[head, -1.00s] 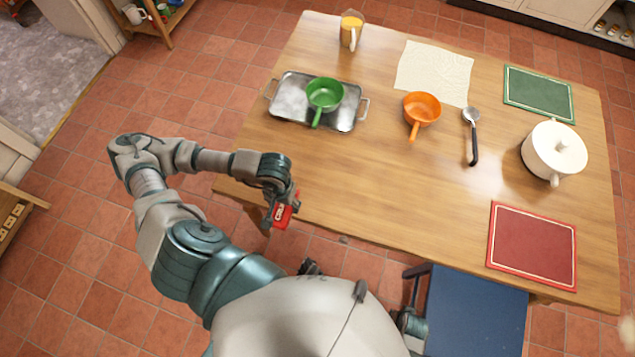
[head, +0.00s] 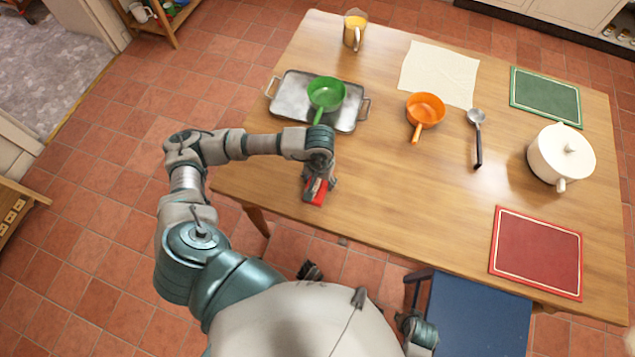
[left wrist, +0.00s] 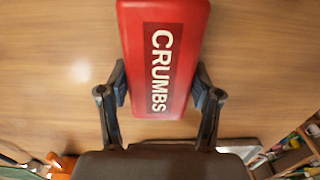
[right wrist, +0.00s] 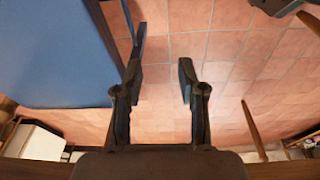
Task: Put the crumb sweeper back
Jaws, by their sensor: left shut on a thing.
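The crumb sweeper (head: 316,191) is a red block with a dark label reading "CRUMBS". My left gripper (head: 318,180) is shut on it and holds it over the near left part of the wooden table. In the left wrist view the sweeper (left wrist: 165,55) sits between the two fingers (left wrist: 161,90), its label facing the camera. I cannot tell whether the sweeper touches the tabletop. My right gripper (right wrist: 160,80) is open and empty in the right wrist view, above the tiled floor beside the blue chair seat.
The wooden table (head: 400,190) holds a metal tray (head: 290,98) with a green pan (head: 326,93), an orange pan (head: 425,109), a ladle (head: 478,135), a white pot (head: 560,155), a mug (head: 353,32), a cloth (head: 440,72), a green mat (head: 545,96) and a red mat (head: 537,252). A blue chair (head: 475,315) stands at the near edge.

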